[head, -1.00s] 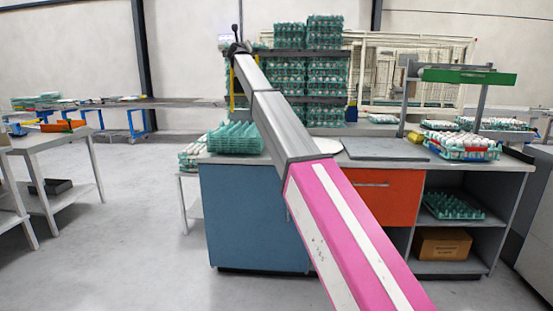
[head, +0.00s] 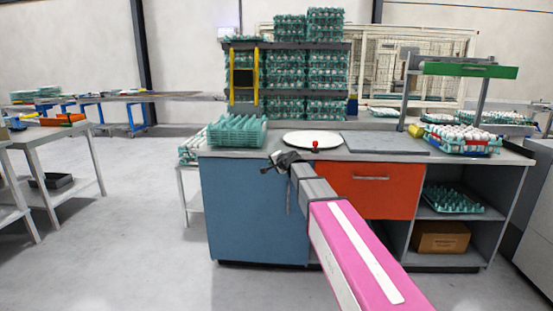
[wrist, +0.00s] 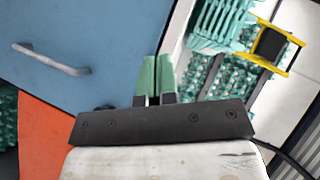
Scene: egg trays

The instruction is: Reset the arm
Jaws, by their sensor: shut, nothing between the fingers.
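My gripper (head: 276,158) is at the end of my pink and grey arm, in front of the top edge of the counter in the head view. In the wrist view its two green fingertips (wrist: 154,75) are together with nothing between them. The blue cabinet door (wrist: 100,35) with a metal handle fills the upper left of the wrist view. The same blue cabinet (head: 250,215) stands behind my gripper in the head view.
A stack of green egg trays (head: 237,131), a white round plate (head: 297,139) and a small red item (head: 316,146) are on the counter. An egg-filled tray (head: 462,139) sits at the right. The orange drawer (head: 385,195) is shut.

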